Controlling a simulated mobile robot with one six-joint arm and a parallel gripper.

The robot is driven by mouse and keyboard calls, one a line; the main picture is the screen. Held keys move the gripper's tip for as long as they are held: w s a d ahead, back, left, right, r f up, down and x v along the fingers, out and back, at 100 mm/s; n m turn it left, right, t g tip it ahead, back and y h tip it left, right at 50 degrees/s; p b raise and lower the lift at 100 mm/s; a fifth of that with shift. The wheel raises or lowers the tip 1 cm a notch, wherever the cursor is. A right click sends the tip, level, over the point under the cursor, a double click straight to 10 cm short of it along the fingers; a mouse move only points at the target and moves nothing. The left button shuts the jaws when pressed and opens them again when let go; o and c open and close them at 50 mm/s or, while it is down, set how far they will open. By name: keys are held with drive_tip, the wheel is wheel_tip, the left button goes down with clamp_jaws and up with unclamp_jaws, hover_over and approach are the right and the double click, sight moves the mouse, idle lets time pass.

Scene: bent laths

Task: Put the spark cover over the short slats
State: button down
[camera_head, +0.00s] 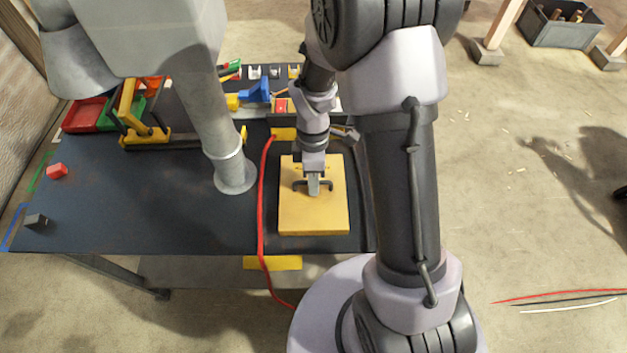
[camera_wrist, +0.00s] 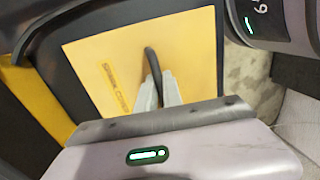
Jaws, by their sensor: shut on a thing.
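The spark cover (camera_head: 305,218) is a flat yellow panel with a dark bar handle on top, over the dark recessed area at the table's right end. In the wrist view the cover (camera_wrist: 185,45) shows its printed lettering. My gripper (camera_head: 313,192) is shut on the dark handle (camera_wrist: 152,62) at the middle of the cover. I cannot tell whether the cover rests on the surface or hangs just above it. No short slats can be made out; whatever is under the cover is hidden.
A long red strip (camera_head: 261,200) runs along the cover's left side and over the table's front edge. Clamps and bins crowd the back.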

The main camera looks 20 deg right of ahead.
idle(0.4)
drive_tip(key=c, duration=1.4)
unclamp_jaws()
drive_tip(key=w+d+r+p, duration=0.1)
drive_tip(key=w+r+p, duration=0.15)
drive_tip(key=r, duration=0.65)
drive_tip(key=w+r+p, duration=0.1)
drive_tip(key=r+p, duration=0.3)
drive_tip(key=r, duration=0.4)
drive_tip(key=s+a+r+m+t+b, duration=0.2)
drive_tip(key=s+r+m+t+b, duration=0.1)
drive_tip(key=s+m, duration=0.5)
drive_tip(key=s+a+r+m+t+y+b, duration=0.1)
drive_tip(key=s+a+r+m+t+b, duration=0.2)
drive_tip(key=s+m+b, duration=0.3)
drive_tip(key=s+m+t, duration=0.1)
drive_tip(key=s+m, duration=0.1)
drive_tip(key=m, duration=0.2)
drive_tip(key=shift+r+m+t, duration=0.4)
